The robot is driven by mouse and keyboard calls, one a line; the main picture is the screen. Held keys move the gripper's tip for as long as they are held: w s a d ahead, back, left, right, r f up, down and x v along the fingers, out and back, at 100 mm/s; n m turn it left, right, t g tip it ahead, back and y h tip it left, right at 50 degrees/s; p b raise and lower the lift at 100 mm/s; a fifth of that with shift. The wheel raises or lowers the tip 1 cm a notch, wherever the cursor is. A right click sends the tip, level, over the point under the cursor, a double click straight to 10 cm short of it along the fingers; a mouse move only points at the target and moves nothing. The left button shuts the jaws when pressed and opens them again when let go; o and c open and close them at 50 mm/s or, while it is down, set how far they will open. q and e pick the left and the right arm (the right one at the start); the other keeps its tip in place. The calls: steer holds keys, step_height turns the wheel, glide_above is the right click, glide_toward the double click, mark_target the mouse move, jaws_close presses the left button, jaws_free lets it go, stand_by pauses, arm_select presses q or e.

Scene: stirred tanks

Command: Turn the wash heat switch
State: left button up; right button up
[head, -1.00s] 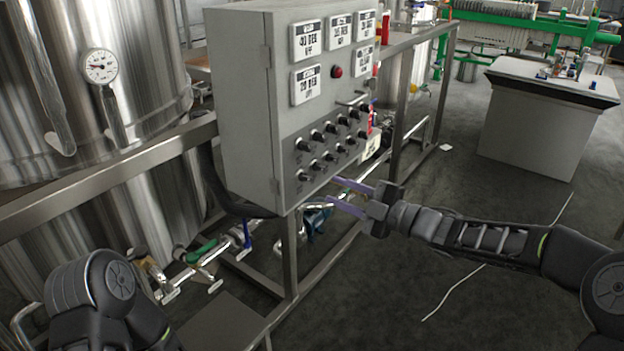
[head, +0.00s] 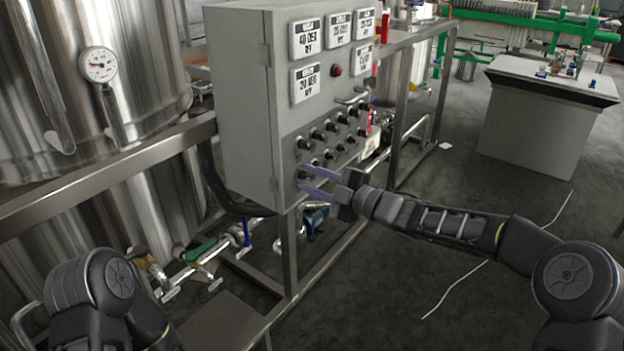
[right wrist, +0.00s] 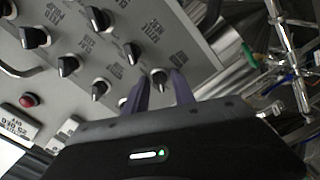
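The grey control cabinet (head: 240,110) carries rows of black rotary switches on its front panel. My right gripper (head: 302,178) is open at the lower-left end of the bottom row, with its two purple fingers pointing at the panel. In the right wrist view a black switch (right wrist: 158,76) sits between the tips of the right gripper (right wrist: 160,84), with a gap between them; contact cannot be told. The printed labels are too blurred and tilted to say surely which switch is the wash heat one. My left gripper is out of view; only part of my left arm shows.
Digital displays (head: 307,38) and a red lamp (head: 337,71) are above the switches. A steel frame (head: 290,255) and pipes with valves (head: 205,252) lie below. A steel tank with a gauge (head: 99,65) stands left.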

steer(key=shift+c, duration=0.3)
jaws_close()
